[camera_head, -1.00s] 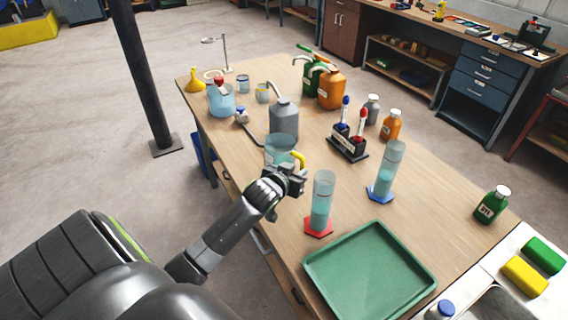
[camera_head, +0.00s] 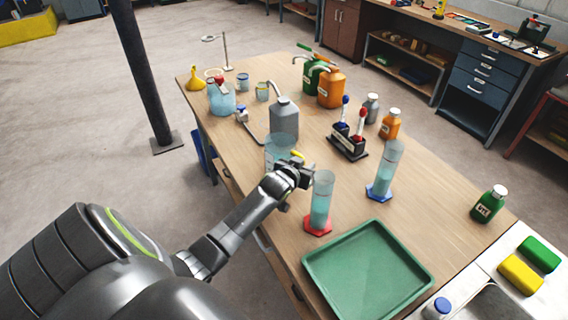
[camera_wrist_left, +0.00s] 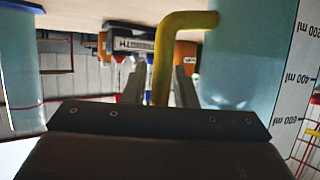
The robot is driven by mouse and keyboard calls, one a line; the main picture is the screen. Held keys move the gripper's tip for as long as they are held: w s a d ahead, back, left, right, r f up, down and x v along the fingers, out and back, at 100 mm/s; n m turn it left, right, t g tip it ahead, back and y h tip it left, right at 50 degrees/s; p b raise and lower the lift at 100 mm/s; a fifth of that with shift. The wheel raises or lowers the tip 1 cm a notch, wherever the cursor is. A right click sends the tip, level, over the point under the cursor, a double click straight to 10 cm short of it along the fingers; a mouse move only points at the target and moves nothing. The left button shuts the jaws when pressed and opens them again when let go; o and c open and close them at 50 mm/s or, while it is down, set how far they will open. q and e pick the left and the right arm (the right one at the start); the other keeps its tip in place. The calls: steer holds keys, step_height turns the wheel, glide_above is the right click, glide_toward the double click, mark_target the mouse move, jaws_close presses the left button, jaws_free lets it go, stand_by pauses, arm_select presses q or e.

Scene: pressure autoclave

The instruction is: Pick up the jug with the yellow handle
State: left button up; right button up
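The jug with the yellow handle (camera_head: 278,150) stands on the wooden table. It is clear with bluish contents, and its yellow handle (camera_head: 297,154) is mostly hidden behind my left gripper (camera_head: 303,176). In the left wrist view the jug (camera_wrist_left: 245,55) fills the right side, with its volume marks upside down. The yellow handle (camera_wrist_left: 163,60) there runs between the two fingers of my left gripper (camera_wrist_left: 160,85), which look open with a narrow gap on each side. My right gripper is not in view.
A cylinder with a red base (camera_head: 320,203) stands close right of my left gripper. A grey can (camera_head: 284,120) is behind the jug. A green tray (camera_head: 310,262) lies nearer, a blue-based cylinder (camera_head: 384,172) farther right. A black rack (camera_head: 348,141) stands beyond.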

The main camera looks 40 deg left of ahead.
arm_select(q)
steer(key=shift+c, duration=0.5)
jaws_close()
